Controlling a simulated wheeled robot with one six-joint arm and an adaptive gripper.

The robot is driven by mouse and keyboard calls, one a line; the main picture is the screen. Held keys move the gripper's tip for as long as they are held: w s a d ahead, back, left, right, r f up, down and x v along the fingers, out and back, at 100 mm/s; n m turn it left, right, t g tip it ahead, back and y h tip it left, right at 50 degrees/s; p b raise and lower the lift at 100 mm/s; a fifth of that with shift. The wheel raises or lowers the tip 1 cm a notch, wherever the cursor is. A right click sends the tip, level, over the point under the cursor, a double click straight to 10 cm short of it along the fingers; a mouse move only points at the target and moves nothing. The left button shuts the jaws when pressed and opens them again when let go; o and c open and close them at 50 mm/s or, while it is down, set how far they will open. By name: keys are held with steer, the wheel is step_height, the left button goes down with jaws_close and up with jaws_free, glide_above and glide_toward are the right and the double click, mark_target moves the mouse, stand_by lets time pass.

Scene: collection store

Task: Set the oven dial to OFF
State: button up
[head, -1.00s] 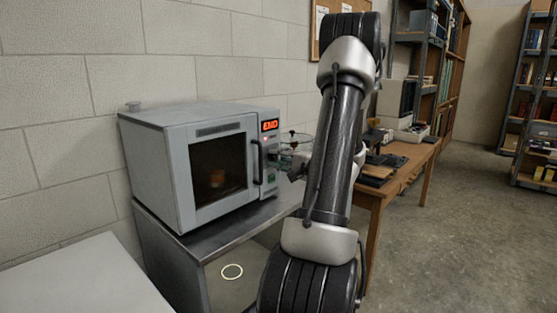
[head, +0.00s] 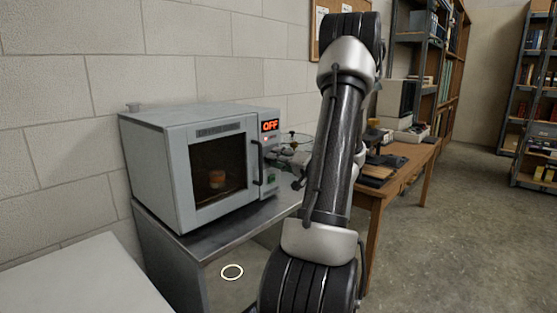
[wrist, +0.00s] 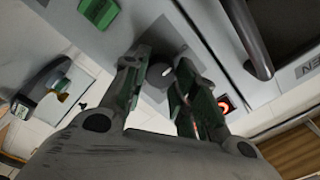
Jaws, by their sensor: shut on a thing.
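The grey oven (head: 160,160) stands on a metal bench, and its red display (head: 270,126) reads "OFF". In the wrist view the dial (wrist: 159,74) is a dark round knob on the oven's front panel. My gripper (wrist: 160,68) has one finger on each side of the dial and is shut on it. In the head view my gripper (head: 284,156) is at the panel right of the door handle, and the dial is hidden there. The oven door is closed, and a small orange-brown object (head: 217,179) shows through its window.
The dark door handle (head: 257,162) stands out close to the gripper. A green switch (wrist: 98,11) and a lit red-orange indicator (wrist: 225,103) sit near the dial. A wooden table (head: 400,172) with equipment is to the right. Open floor lies beyond it.

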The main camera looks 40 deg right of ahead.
steer(key=shift+f, duration=0.1)
stand_by(0.3)
steer(key=o, duration=1)
steer(key=shift+o, duration=0.2)
steer(key=s, duration=1.2)
steer(key=shift+d, duration=0.45)
